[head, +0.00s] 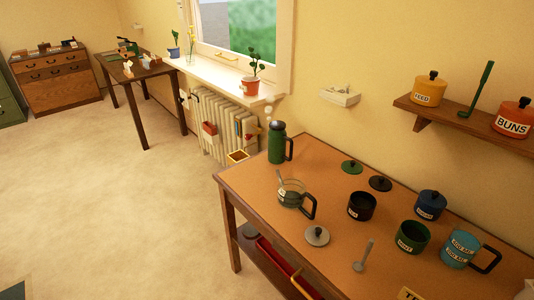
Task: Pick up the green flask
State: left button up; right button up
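The green flask (276,146) stands upright at the far left corner of the brown-topped table (328,163), near the wall. It has a dark green body, a grey-black cap and a dark handle on its right side. Nothing covers it in the head view. Neither of my grippers shows in the head view.
A glass jug (291,195) with a dark handle stands just in front of the flask. Dark cup (361,207), green cup (411,238), blue pot (430,206), teal mug (459,250) and several lids stand further right. A shelf (470,119) juts from the wall.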

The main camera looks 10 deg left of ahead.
aim_at(277, 135)
jog(key=u, duration=1.6)
jog(key=i, duration=1.7)
jog(key=z, duration=2.8)
